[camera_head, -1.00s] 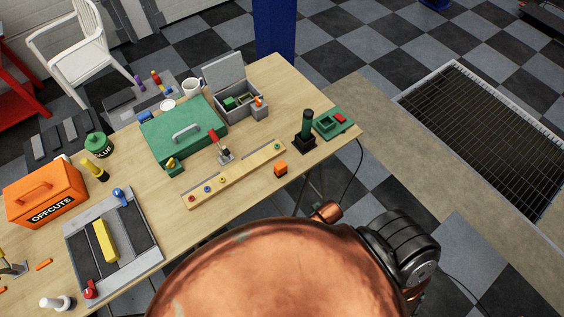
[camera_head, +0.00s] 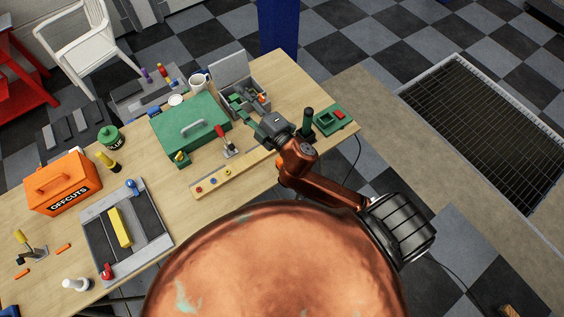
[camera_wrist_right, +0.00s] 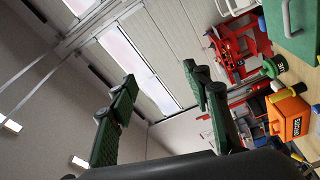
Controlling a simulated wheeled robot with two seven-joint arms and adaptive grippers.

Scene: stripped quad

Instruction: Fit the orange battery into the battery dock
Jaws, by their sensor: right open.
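The orange block with a dark base that stood at the front edge of the table, which looks like the battery, is now hidden behind my right arm. A green unit with a square recess and a red part (camera_head: 332,120), which looks like the battery dock, sits at the table's right end. My right gripper (camera_head: 240,108) is open and empty, above the table near the open grey box. In the right wrist view its two green-padded fingers (camera_wrist_right: 160,105) are apart, with only wall and ceiling beyond. My left gripper is not in view.
The open grey box (camera_head: 258,92), a green case (camera_head: 190,130), a red-handled clamp (camera_head: 224,138) and a wooden strip (camera_head: 225,178) lie around my right gripper. An orange OFFCUTS box (camera_head: 62,185) is at left.

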